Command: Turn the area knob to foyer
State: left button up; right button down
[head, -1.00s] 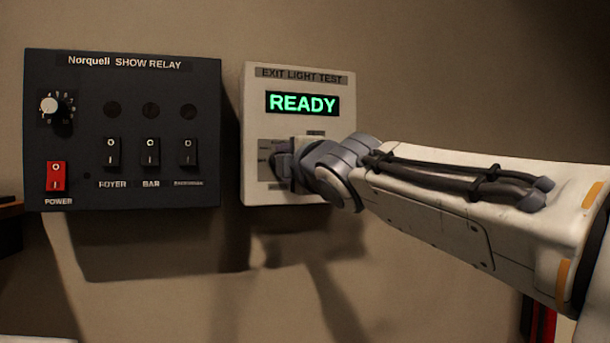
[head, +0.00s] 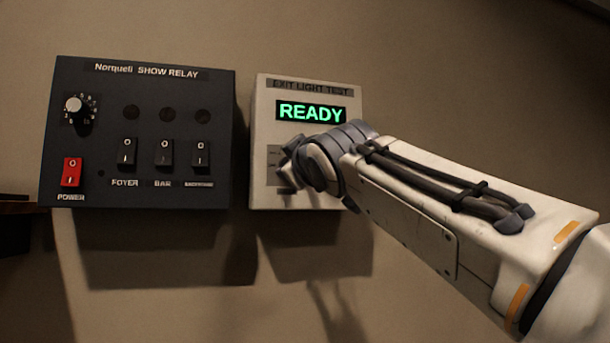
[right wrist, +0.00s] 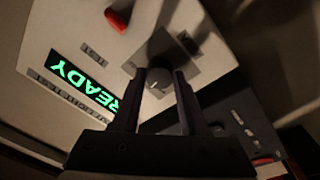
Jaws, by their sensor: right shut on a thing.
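The white exit light test box (head: 262,130) hangs on the wall, with a green READY display (head: 311,112). Its area knob (right wrist: 157,76) shows in the right wrist view as a dark round knob on a grey plate (right wrist: 199,64). My right gripper (right wrist: 161,84) is shut on the knob, one finger on either side. In the head view the right gripper (head: 288,174) is at the box's lower part, and my wrist hides the knob. The knob's position labels are not readable. My left gripper is not in view.
A dark show relay box (head: 140,90) hangs close to the left, with a dial (head: 74,104), a red power switch (head: 72,172) and several black rocker switches. A red part (right wrist: 117,19) sticks out of the white box near the knob. Bare wall lies below.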

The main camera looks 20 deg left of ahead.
jog(key=shift+f+m, duration=0.2)
jog(key=shift+m, duration=0.5)
jog(key=shift+c, duration=2.2)
grip_release()
jog(key=shift+r, duration=0.1)
jog(key=shift+s+b, duration=0.1)
jog(key=shift+b, duration=0.2)
jog(key=b+v, duration=0.5)
jog(key=v, duration=0.5)
jog(key=shift+s+b, duration=0.2)
jog(key=shift+b, duration=0.1)
